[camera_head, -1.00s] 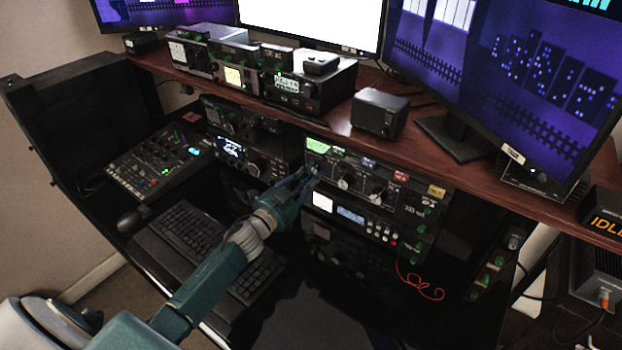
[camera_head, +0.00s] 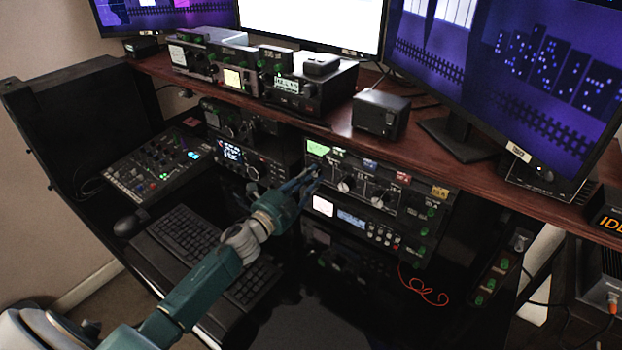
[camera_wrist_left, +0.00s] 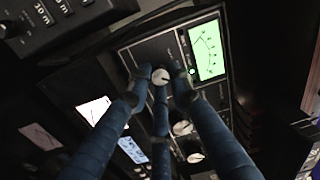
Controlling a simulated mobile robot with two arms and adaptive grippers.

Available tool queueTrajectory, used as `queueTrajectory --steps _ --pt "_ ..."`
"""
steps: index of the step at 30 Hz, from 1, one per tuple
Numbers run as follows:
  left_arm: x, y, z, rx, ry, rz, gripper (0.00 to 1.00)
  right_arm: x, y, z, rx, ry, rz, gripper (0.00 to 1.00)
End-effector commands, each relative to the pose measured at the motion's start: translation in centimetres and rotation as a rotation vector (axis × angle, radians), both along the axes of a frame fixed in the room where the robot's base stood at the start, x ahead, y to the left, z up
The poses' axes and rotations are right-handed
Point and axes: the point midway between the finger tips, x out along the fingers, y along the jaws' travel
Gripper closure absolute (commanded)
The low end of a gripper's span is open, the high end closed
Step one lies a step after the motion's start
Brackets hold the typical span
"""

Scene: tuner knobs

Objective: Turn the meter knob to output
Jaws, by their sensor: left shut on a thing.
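The tuner (camera_head: 433,205) is a black panel below the wooden shelf, with a lit green meter (camera_head: 318,148) at its upper left. The green meter also shows in the left wrist view (camera_wrist_left: 207,50). My left gripper (camera_head: 314,175) is at the panel's left part, just below the meter. In the left wrist view, its blue fingers (camera_wrist_left: 161,76) are closed around a small round knob (camera_wrist_left: 160,77) with a pale face, beside the meter. The fingers partly hide the knob, and its label cannot be read. My right gripper is not in view.
Two more pale knobs (camera_wrist_left: 182,128) sit along the panel near the fingers. A device with a lit display (camera_head: 352,217) lies just below the tuner. The wooden shelf (camera_head: 400,150) overhangs it. A keyboard (camera_head: 195,240) lies under my left arm.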

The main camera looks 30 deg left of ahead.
Motion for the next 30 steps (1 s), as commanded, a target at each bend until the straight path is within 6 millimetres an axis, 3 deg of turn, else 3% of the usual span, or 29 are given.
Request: queueTrajectory --steps 8,9,11,22,26,30 --pt "-0.1 0.3 -0.4 0.001 0.008 0.008 1.00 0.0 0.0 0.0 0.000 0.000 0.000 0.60" --pt "-0.1 0.3 -0.4 0.001 0.008 0.008 0.72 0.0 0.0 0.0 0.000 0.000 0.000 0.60" --pt "-0.1 0.3 -0.4 0.001 0.007 0.006 0.61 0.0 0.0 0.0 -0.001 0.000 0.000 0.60" --pt "-0.5 0.2 -0.2 -0.001 0.004 0.002 0.61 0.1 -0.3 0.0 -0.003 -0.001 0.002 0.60" --pt "-2.3 0.4 -0.3 0.000 0.004 0.001 0.61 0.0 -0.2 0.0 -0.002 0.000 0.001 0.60" --pt "-5.2 0.9 -0.5 0.000 0.006 0.003 0.61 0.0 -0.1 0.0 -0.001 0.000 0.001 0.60"
